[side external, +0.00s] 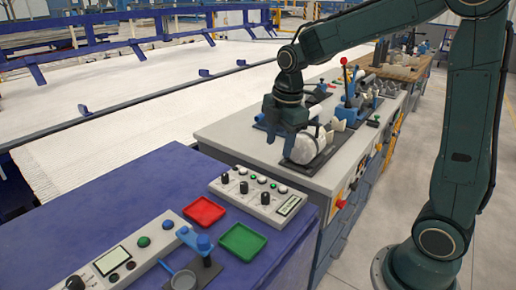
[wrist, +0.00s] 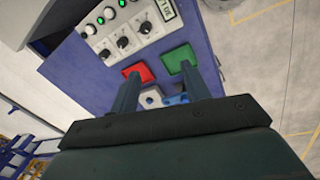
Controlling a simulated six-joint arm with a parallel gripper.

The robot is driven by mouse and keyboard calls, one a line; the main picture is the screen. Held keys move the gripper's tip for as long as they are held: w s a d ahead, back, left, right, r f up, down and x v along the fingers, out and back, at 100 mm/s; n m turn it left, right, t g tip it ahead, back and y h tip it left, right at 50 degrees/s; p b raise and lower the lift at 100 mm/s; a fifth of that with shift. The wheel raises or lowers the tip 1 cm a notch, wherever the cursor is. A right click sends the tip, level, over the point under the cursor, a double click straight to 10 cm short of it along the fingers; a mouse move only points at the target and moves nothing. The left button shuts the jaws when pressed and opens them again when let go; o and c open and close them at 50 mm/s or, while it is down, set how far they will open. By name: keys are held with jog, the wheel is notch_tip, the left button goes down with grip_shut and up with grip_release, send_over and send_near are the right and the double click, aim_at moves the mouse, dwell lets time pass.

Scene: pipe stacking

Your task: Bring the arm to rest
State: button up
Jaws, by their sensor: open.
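My gripper (side external: 281,140) hangs from my dark green arm, pointing down, above the near end of the grey cabinet in the side view. In the wrist view my gripper (wrist: 160,78) shows two fingers spread apart with nothing held between them. I cannot tell whether the fingers touch anything there.
The blue table holds a red tray (side external: 205,211), a green tray (side external: 242,241), a knobbed control box (side external: 258,196) and a blue clamp (side external: 196,240). A grey cabinet (side external: 235,132) carries several fixtures, including a blue lever press (side external: 349,100). Open floor (side external: 400,190) lies to the right.

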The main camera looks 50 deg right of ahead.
jog(key=s+a+r+m+t, duration=0.2)
jog(key=s+r+m, duration=0.1)
jog(key=s+m, duration=0.4)
jog(key=s+a+r+m+t, duration=0.2)
jog(key=s+m, duration=0.5)
jog(key=s, duration=0.5)
jog(key=shift+s+a+r+m, duration=0.3)
jog(key=shift+a+r, duration=0.1)
jog(key=shift+a, duration=0.1)
jog(key=shift+w, duration=0.1)
